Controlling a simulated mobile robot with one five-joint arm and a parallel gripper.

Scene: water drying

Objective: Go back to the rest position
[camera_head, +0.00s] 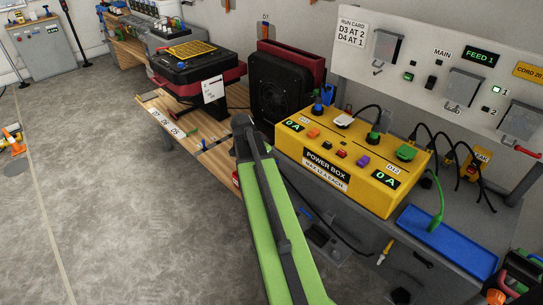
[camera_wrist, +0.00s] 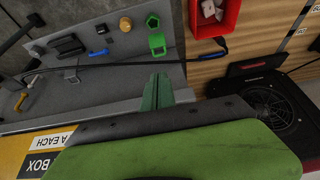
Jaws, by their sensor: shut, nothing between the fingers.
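My gripper (camera_wrist: 157,84) shows in the wrist view as two green fingers closed together with nothing between them. It points over a grey surface that carries small loose items. In the head view my green arm reaches up through the middle, just left of the yellow power box (camera_head: 318,165), and the gripper itself cannot be made out. A corner of the power box also shows in the wrist view (camera_wrist: 15,155).
A black fan unit (camera_head: 281,92) stands behind my arm. A wooden bench (camera_head: 222,168) lies to the left. A blue tray (camera_head: 447,243) lies right of the power box, with cords above. In the wrist view, a red bin (camera_wrist: 231,20) and green part (camera_wrist: 156,43) lie ahead. Left floor is open.

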